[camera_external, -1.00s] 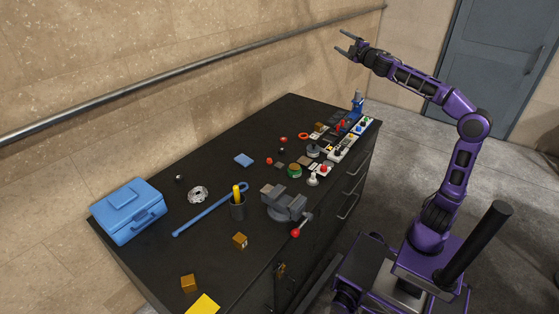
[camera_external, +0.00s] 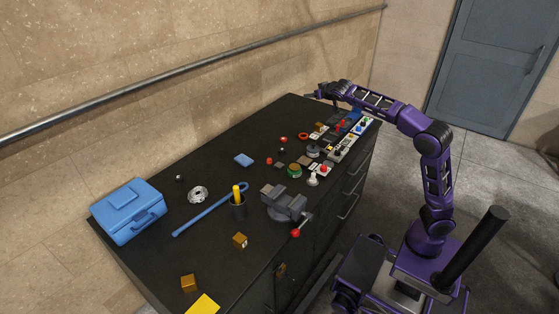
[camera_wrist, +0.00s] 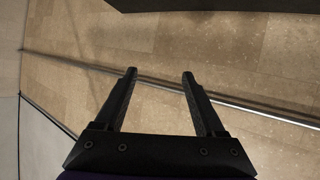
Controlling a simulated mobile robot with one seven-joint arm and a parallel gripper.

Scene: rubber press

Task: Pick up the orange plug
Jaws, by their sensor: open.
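My gripper (camera_external: 314,93) is open and empty above the far end of the black workbench (camera_external: 215,262). I cannot pick out the orange plug for sure. Small red-orange pieces lie on the bench: a ring-shaped one (camera_external: 304,136), a rounded one (camera_external: 283,139) and another (camera_external: 269,161). They are too small to tell apart by kind. None of them shows in the wrist view, and my gripper touches none of them.
A panel with coloured buttons (camera_external: 350,141) lies along the bench's far right edge. A rail (camera_external: 180,91) runs along the wall.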

